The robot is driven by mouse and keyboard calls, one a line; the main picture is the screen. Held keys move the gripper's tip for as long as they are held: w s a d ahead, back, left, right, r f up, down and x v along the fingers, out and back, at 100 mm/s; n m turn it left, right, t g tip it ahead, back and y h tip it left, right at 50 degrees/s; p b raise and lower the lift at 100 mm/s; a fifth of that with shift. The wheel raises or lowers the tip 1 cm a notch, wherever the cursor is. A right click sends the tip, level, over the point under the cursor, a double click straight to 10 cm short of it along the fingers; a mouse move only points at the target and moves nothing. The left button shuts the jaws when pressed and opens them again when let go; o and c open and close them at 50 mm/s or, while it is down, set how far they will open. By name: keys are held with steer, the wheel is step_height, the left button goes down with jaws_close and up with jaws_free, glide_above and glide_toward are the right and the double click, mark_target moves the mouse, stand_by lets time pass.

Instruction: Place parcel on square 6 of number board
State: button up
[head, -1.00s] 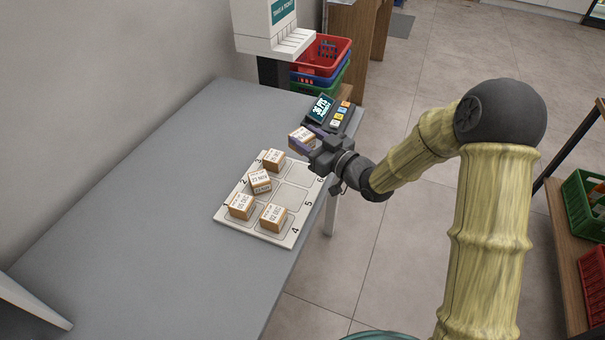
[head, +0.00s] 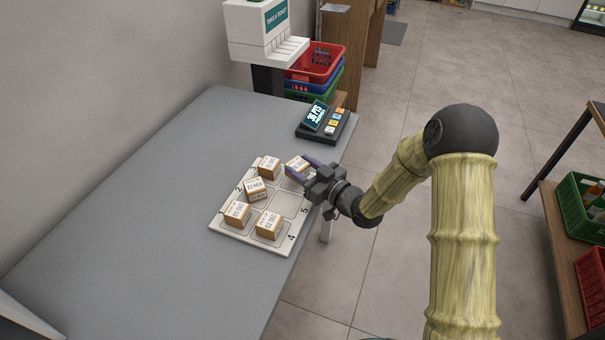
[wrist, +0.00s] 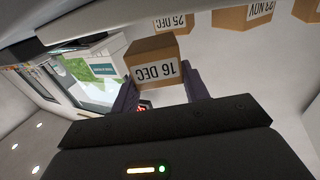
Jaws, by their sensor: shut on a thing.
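My gripper (head: 308,172) is shut on a brown-and-white parcel (head: 297,164) at the far right corner of the number board. In the wrist view the held parcel (wrist: 153,60) reads "16 DEC" and sits between the purple fingers (wrist: 160,82). It is at or just over square 6; I cannot tell whether it touches the board. The number board (head: 228,232) is a pale plate on the grey counter. The "6" is hidden by my gripper. Square 5 (head: 288,204) is empty.
Other parcels stand on the board: one on square 1 (head: 237,213), a skewed one on square 2 (head: 255,189), one on square 3 (head: 268,167), one on square 4 (head: 269,226). A card terminal (head: 322,122) and ticket dispenser (head: 265,35) are beyond. The counter's left is clear.

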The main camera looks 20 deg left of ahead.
steer(key=shift+f, duration=1.2)
steer(key=shift+f, duration=0.15)
steer(key=o, duration=1)
steer(key=shift+r, duration=0.25)
steer(key=b+v, duration=0.1)
steer(key=v, duration=1.1)
steer(key=shift+f, duration=0.1)
